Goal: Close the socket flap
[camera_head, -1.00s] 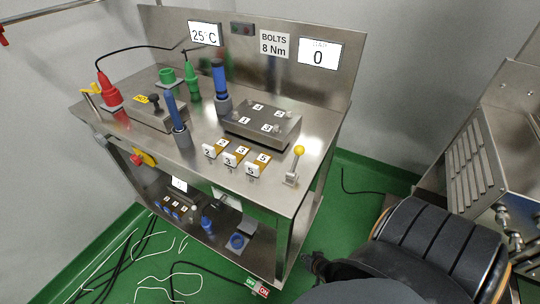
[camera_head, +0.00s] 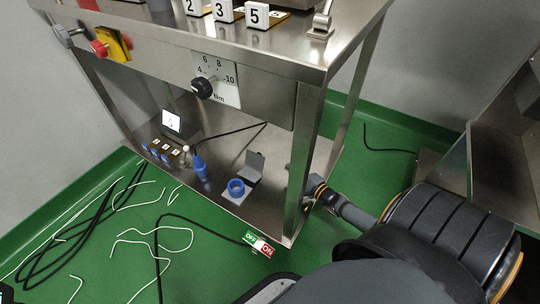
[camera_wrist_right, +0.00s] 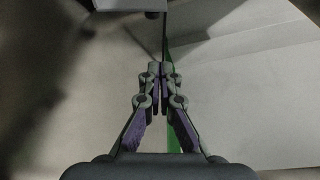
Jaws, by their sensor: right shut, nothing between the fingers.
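The socket (camera_head: 237,188) is a blue ring on a pale base, on the lower shelf of the steel table. Its grey flap (camera_head: 254,163) stands up, open, behind the ring. My right gripper (camera_head: 309,188) is at the table's front right leg, right of the socket and apart from it; the leg partly hides it. In the right wrist view the gripper's fingertips (camera_wrist_right: 160,70) meet, with nothing between them. The socket cannot be made out in that view. My left gripper is not in view.
The table leg (camera_head: 302,150) stands between my right gripper and the socket. A blue plug (camera_head: 201,170) and a small screen (camera_head: 172,121) are on the shelf further left. A torque dial (camera_head: 203,88) hangs above. Cables and an OFF/ON switch (camera_head: 259,243) lie on the green floor.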

